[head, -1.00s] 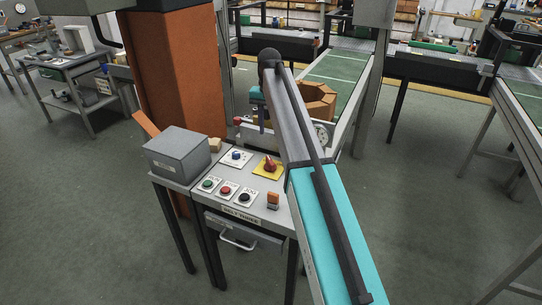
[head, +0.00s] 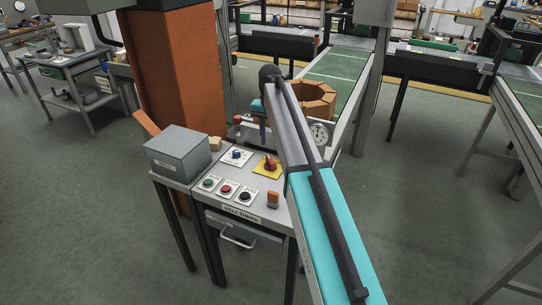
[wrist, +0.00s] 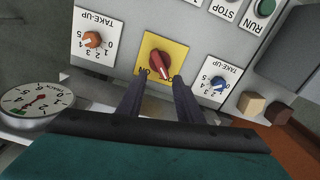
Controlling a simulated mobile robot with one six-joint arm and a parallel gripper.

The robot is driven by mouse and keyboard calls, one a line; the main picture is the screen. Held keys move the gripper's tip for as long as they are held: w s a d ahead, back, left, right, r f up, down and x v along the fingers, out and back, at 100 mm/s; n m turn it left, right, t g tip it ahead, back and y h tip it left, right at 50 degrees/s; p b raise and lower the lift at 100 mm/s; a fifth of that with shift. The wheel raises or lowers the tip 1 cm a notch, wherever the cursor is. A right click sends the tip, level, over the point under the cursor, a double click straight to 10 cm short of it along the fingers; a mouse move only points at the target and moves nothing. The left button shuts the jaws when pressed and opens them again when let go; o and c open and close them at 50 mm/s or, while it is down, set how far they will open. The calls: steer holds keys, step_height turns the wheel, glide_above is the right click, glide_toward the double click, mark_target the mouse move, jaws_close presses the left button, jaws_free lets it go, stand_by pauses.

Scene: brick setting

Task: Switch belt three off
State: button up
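The belt three panel (head: 255,212) carries a nameplate reading "BELT THREE" on its front edge in the head view. A red rotary switch (head: 270,163) sits on a yellow plate on it. In the wrist view the red switch (wrist: 158,64) has its handle slightly tilted; lettering beside it is partly hidden by a finger. My gripper (wrist: 158,80) is open, its two dark fingers apart, near the lower edge of the yellow plate (wrist: 178,52), with the switch between and just beyond the tips. I cannot tell whether they touch it. In the head view my arm partly hides the gripper.
Beside the switch are a blue take-up knob (wrist: 218,84) and an orange one (wrist: 92,39). Green (head: 208,183), red (head: 226,189) and black (head: 244,196) buttons line the panel front. A grey box (head: 178,152), wooden block (head: 215,144) and dial gauge (head: 319,133) stand close by.

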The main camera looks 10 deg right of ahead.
mark_target(270, 159)
steer(key=shift+f+p, duration=0.65)
steer(key=shift+f, duration=3.7)
